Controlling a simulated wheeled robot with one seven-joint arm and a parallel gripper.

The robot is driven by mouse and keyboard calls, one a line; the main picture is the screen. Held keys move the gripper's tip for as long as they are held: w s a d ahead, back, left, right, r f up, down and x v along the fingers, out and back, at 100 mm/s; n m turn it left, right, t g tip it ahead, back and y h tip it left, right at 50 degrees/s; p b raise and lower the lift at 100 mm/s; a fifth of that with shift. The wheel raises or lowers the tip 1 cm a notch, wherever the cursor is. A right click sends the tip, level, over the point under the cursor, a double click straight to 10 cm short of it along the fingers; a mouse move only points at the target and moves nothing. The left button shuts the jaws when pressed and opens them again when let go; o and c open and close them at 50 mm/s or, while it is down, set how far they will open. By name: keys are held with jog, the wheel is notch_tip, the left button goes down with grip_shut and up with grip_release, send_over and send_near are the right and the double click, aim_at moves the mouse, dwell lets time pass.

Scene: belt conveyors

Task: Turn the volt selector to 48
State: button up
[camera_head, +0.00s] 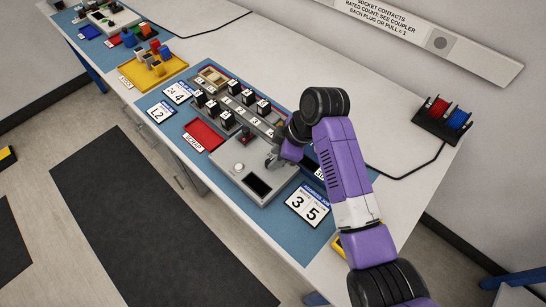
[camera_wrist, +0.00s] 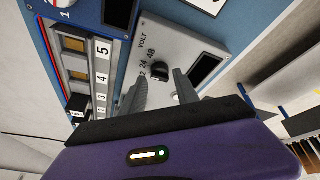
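The volt selector (camera_wrist: 160,71) is a small dark knob on a light grey box (camera_wrist: 183,38), below the word VOLT and an arc of numbers that includes 24 and 48. I cannot tell which number it points to. In the head view the grey box (camera_head: 226,160) stands at the front of the blue mat, and my gripper hides the knob. My gripper (camera_wrist: 158,84) is open and empty in the wrist view, with one grey finger on each side of the knob's near end. Contact is unclear. My gripper (camera_head: 272,162) also shows over the box's far right part.
The box has a dark display (camera_head: 257,185). A rack of numbered slots with black blocks (camera_head: 232,100) stands close on the left. A red scrap tray (camera_head: 204,134), a number card (camera_head: 307,205) and a yellow tray (camera_head: 147,70) lie around. The right back tabletop is mostly clear.

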jog(key=shift+x, duration=1.25)
grip_shut()
jog(key=shift+r+m+p, duration=0.1)
jog(key=shift+m+p, duration=0.2)
jog(key=shift+p, duration=0.05)
jog(key=m+p, duration=0.1)
jog(key=m+t+p, duration=0.1)
jog(key=m+p, duration=0.1)
jog(key=shift+s+a+r+t+h, duration=0.1)
jog(key=shift+s+a+t+h, duration=0.05)
jog(key=shift+s+t+h, duration=0.15)
jog(key=m+t+h+p, duration=0.1)
jog(key=m+p, duration=0.1)
jog(key=m, duration=0.3)
jog(key=shift+a, duration=0.1)
jog(key=shift+m+p, duration=0.3)
